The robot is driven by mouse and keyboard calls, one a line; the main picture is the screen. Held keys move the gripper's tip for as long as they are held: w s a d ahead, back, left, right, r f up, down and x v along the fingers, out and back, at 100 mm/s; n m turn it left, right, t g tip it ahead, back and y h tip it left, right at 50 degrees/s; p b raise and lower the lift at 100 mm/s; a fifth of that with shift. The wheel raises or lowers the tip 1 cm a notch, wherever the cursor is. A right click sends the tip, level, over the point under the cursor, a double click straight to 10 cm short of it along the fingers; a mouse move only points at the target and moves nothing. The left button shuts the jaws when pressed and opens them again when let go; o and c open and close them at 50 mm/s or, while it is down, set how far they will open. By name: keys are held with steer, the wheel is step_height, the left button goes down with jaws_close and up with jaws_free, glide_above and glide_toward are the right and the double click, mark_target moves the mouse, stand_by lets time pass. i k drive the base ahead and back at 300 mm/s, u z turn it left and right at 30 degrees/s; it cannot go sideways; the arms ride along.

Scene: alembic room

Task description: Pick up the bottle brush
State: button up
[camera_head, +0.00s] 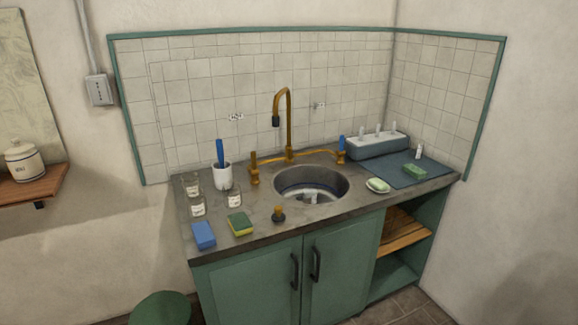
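A blue handle (220,152) stands upright in a white cup (223,177) on the left part of the counter. It may be the bottle brush, but its lower end is hidden inside the cup, so I cannot tell. A smaller blue item (341,142) stands behind the right side of the sink, too small to identify. My gripper is not in view.
Several small labelled jars (235,197) stand close around the cup. A blue sponge (203,235) and a yellow-green sponge (240,223) lie in front. The round sink (335,197) and brass faucet (289,120) are to the right. A green stool (160,308) stands at the lower left.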

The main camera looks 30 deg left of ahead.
mark_target(220, 154)
steer(key=z, duration=0.5)
steer(key=i, duration=0.95)
steer(key=u, duration=2.2)
